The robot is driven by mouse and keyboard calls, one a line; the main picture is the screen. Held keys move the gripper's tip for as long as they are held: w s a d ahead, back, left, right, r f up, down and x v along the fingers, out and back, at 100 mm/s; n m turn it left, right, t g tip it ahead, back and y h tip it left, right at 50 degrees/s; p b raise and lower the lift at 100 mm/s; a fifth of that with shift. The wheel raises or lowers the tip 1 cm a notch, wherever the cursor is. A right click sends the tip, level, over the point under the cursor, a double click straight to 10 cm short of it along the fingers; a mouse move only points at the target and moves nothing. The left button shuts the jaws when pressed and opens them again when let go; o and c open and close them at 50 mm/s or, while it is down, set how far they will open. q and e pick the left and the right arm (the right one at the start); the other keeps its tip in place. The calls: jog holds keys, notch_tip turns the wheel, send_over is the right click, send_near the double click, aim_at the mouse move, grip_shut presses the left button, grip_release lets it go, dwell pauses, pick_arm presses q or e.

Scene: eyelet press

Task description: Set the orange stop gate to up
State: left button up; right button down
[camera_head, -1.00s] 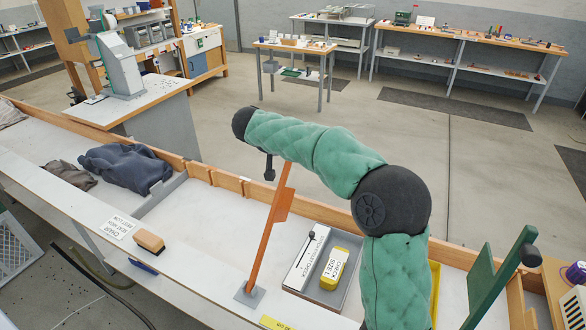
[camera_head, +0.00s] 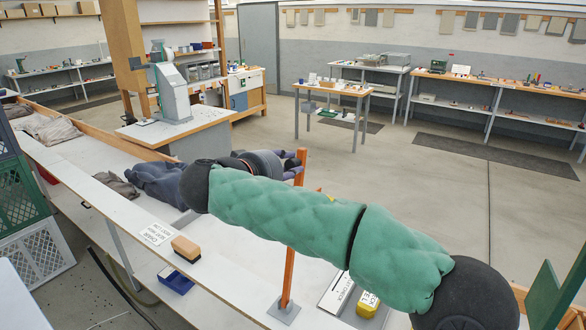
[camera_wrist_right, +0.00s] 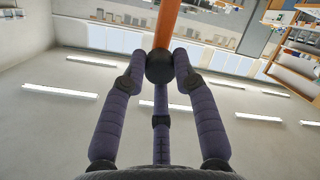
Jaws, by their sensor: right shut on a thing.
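The orange stop gate (camera_head: 290,262) is an orange bar rising from a grey foot plate (camera_head: 284,310) on the bench. It stands close to upright, with its top beside my right gripper (camera_head: 297,167). In the right wrist view, the gate's orange bar (camera_wrist_right: 167,25) ends in a black ball knob (camera_wrist_right: 160,67). There my right gripper (camera_wrist_right: 160,74) has its purple fingers closed about that knob. My green right arm hides part of the bench behind and right of the gate. My left gripper is not in view.
Dark folded cloth (camera_head: 160,183) lies on the bench left of the gate. A wooden-topped brush (camera_head: 186,248) and a blue tray (camera_head: 175,280) are nearer. A green upright piece (camera_head: 553,295) stands at the lower right. Open floor lies behind the bench.

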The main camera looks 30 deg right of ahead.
jog(key=shift+a+f, duration=0.25)
jog(key=shift+f, duration=0.1)
jog(key=shift+f, duration=0.1)
jog(key=c, duration=1)
grip_release()
jog(key=shift+s+a, duration=0.1)
jog(key=shift+s, duration=0.05)
jog(key=shift+r, duration=0.2)
jog(key=shift+s+a+r, duration=0.15)
jog(key=shift+a, duration=0.1)
jog(key=v, duration=1.1)
jog(key=shift+s+a, duration=0.1)
jog(key=shift+a, duration=0.15)
